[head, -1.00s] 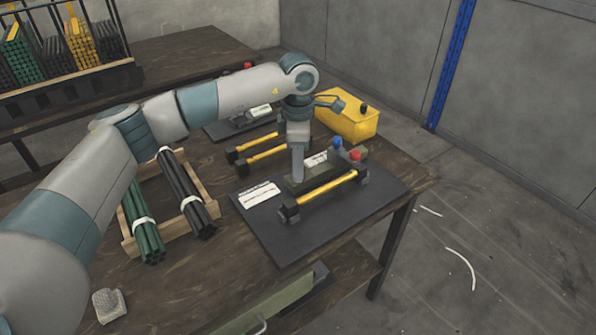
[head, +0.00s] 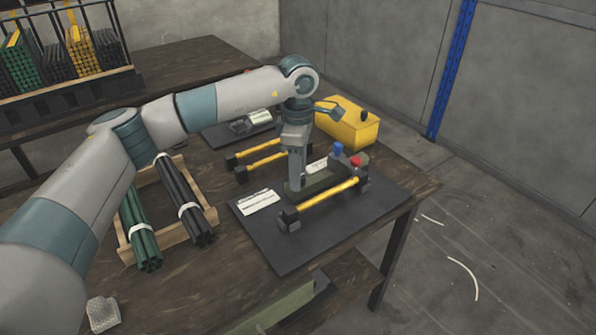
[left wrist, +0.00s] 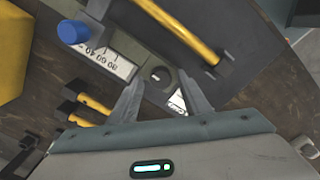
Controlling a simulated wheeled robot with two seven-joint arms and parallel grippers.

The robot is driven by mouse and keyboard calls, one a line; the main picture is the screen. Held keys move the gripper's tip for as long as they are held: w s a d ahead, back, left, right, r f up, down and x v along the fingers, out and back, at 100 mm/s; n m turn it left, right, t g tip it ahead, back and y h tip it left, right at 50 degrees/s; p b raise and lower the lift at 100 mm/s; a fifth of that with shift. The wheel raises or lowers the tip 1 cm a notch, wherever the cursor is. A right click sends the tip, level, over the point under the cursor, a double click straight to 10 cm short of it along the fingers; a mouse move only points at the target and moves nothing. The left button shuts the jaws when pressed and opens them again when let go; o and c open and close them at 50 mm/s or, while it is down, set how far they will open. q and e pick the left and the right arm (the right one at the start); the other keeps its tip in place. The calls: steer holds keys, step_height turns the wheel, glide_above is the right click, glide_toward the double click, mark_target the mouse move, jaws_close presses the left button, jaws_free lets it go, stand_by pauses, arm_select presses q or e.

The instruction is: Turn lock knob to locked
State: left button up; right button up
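The rivet press (head: 322,187) is a low grey-green block on a dark mat, with a yellow bar along its front. In the left wrist view a round dark knob with a slot (left wrist: 159,76) sits on the press body (left wrist: 135,48), apparently the lock knob. My left gripper (head: 297,186) points down over the press's left part. In the left wrist view its two fingers (left wrist: 160,88) are spread, one on each side of the knob; I cannot tell whether they touch it. In the head view the gripper hides the knob. My right gripper is not in view.
A blue knob (head: 338,148) and a red knob (head: 356,161) stand at the press's right end. A white label card (head: 257,202) lies on the mat. Bundled rods (head: 185,200) lie left.

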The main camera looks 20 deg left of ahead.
arm_select(q)
steer(key=shift+r, duration=0.1)
stand_by(0.3)
steer(key=shift+r, duration=0.65)
step_height(320, 180, up, 16)
steer(key=shift+b, duration=0.4)
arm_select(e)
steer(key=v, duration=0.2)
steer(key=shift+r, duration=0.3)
arm_select(q)
steer(key=shift+f, duration=0.15)
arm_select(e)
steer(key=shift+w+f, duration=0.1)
